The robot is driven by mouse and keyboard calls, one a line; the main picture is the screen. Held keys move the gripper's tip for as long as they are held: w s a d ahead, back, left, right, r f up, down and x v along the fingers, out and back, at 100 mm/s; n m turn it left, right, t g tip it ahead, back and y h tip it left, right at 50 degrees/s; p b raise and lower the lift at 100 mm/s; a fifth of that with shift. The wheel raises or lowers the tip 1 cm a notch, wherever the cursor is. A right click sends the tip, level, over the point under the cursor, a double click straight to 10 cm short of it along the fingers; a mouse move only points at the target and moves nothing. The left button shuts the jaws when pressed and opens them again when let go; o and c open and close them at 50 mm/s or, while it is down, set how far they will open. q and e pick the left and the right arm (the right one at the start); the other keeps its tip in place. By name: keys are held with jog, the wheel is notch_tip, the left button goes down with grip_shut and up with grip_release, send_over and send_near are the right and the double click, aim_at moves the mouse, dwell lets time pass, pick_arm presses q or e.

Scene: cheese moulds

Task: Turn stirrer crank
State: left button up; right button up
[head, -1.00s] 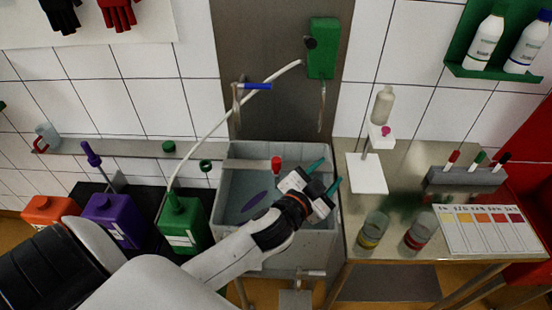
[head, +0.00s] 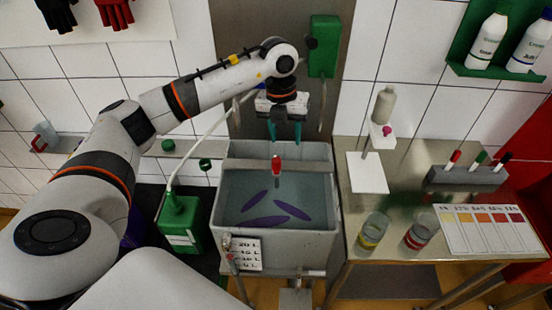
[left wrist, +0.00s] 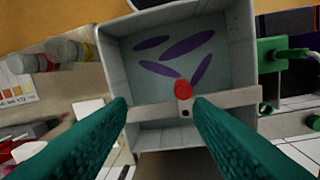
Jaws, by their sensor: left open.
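The stirrer crank has a red knob (head: 276,164) standing above the back part of the grey basin (head: 219,213). In the left wrist view the red knob (left wrist: 183,88) sits on a pale crossbar (left wrist: 235,98) over the basin. Purple paddles (head: 267,221) show in the liquid below. My left gripper (head: 285,138), with teal fingers, is open and empty above and behind the knob, pointing down. In the left wrist view its fingertips (left wrist: 160,102) are spread wide, with the knob showing between them, nearer the right finger. No contact shows. My right gripper is not in view.
A green can (head: 181,222) with a white hose stands left of the basin. A steel table (head: 398,190) on the right holds a white stand (head: 368,173), sample jars (head: 373,231) and a colour chart (head: 485,230). A green box (head: 324,47) hangs on the back panel.

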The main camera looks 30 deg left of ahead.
aim_at(276, 160)
pick_arm(q)
jog(key=shift+n+y, duration=0.3)
jog(key=shift+y, duration=0.3)
jog(key=f+p, duration=0.1)
jog(key=f, duration=0.2)
jog(key=a+f+p, duration=0.1)
jog(key=f+p, duration=0.1)
jog(key=f, duration=0.1)
jog(key=a+f+p, duration=0.1)
jog(key=f, duration=0.3)
jog(key=shift+s+a, duration=0.1)
jog(key=shift+a, duration=0.1)
jog(key=shift+f+p, duration=0.3)
jog(key=shift+f, duration=0.25)
jog(key=shift+c, duration=0.2)
grip_shut()
